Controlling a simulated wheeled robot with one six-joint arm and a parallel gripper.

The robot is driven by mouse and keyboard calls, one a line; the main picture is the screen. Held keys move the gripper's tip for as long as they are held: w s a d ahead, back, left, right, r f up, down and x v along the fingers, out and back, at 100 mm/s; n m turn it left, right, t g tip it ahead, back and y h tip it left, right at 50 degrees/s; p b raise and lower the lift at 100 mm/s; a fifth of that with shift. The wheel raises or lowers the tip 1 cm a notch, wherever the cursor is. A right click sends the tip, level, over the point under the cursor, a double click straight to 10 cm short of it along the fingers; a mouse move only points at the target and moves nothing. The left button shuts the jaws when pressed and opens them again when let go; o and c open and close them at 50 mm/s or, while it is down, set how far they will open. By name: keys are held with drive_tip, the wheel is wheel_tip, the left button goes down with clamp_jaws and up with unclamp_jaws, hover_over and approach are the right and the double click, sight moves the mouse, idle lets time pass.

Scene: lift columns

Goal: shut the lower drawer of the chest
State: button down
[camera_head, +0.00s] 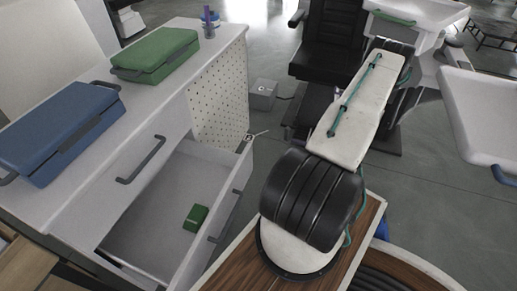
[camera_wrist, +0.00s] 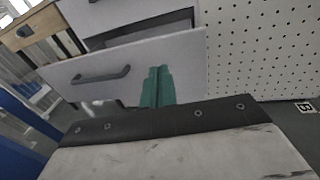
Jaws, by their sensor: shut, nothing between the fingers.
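The chest (camera_head: 75,199) is white and stands at the left in the head view. The dark bar handle (camera_head: 222,218) is on the drawer front. The wrist view shows this drawer front (camera_wrist: 150,60) and its handle (camera_wrist: 100,76), with a dark opening behind its top edge. My gripper (camera_wrist: 158,72) has green fingers, shut and empty, in front of the right part of the drawer front. I cannot tell whether they touch it.
The upper drawer, with its handle (camera_head: 140,160), looks shut. A blue case (camera_head: 62,130) and a green case (camera_head: 155,55) lie on the chest top. A perforated panel (camera_head: 220,95) forms the chest's side. A grey box (camera_head: 263,95) and a black chair (camera_head: 328,40) stand beyond.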

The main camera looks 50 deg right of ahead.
wheel_tip(320, 180, down, 2)
drive_tip(key=d+m+t+h, duration=0.1)
drive_tip(key=d+h, duration=0.1)
drive_tip(key=h, duration=0.1)
approach(251, 146)
drive_tip(key=shift+m+t, duration=0.4)
drive_tip(key=x, duration=0.4)
drive_tip(key=f+x, duration=0.1)
drive_tip(key=x, duration=0.1)
drive_tip(key=shift+w, duration=0.4)
drive_tip(key=shift+w, duration=0.15)
